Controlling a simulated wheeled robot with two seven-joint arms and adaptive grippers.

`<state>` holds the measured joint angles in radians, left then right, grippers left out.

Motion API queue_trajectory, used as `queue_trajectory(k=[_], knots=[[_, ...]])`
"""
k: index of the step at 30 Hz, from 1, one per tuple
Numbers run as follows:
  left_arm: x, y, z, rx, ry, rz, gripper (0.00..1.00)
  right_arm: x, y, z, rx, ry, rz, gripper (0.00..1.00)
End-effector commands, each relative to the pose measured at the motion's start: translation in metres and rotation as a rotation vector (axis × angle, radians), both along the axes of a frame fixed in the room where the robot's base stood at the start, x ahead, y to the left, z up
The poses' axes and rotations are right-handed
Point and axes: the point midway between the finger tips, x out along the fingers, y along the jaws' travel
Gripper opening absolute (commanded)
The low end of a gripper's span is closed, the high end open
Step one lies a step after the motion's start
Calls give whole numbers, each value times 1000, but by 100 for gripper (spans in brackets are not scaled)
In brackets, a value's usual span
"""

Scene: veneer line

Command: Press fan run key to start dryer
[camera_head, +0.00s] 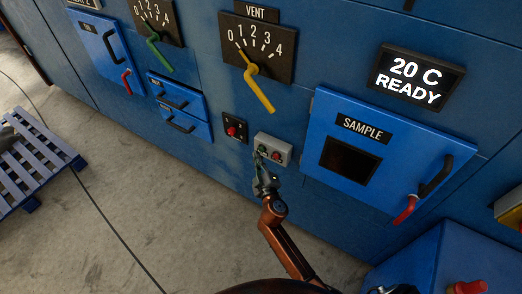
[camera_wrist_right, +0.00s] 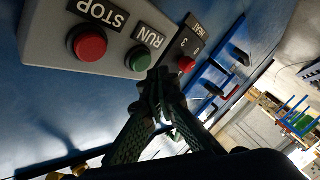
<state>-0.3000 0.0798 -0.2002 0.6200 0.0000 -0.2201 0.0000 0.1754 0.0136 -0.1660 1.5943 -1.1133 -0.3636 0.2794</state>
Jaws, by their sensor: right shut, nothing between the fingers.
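The run key is a green push button (camera_wrist_right: 138,60) under a RUN label on a grey box (camera_wrist_right: 50,30). A red STOP button (camera_wrist_right: 90,45) sits beside it. In the head view the grey box (camera_head: 286,147) is on the blue dryer front, and my right gripper (camera_head: 260,160) is in front of its green-button side. In the right wrist view the closed, empty fingertips (camera_wrist_right: 159,78) are just beside the green button. I cannot tell whether they touch it. My left gripper is not in view.
A small dark panel with a red knob (camera_head: 232,131) is left of the box. A SAMPLE door (camera_head: 318,120) with a red-tipped handle is to the right. The yellow VENT lever (camera_head: 259,92) hangs above. The display (camera_head: 416,78) reads "20 C READY". A blue pallet (camera_head: 35,165) lies at left.

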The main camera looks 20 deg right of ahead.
Motion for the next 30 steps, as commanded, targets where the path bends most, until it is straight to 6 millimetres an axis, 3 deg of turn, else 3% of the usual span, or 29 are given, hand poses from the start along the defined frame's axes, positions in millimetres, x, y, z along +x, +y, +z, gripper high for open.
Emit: queue_trajectory(k=[30], knots=[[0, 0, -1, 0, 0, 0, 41, 5, -7, 0, 0, 0, 0, 0]])
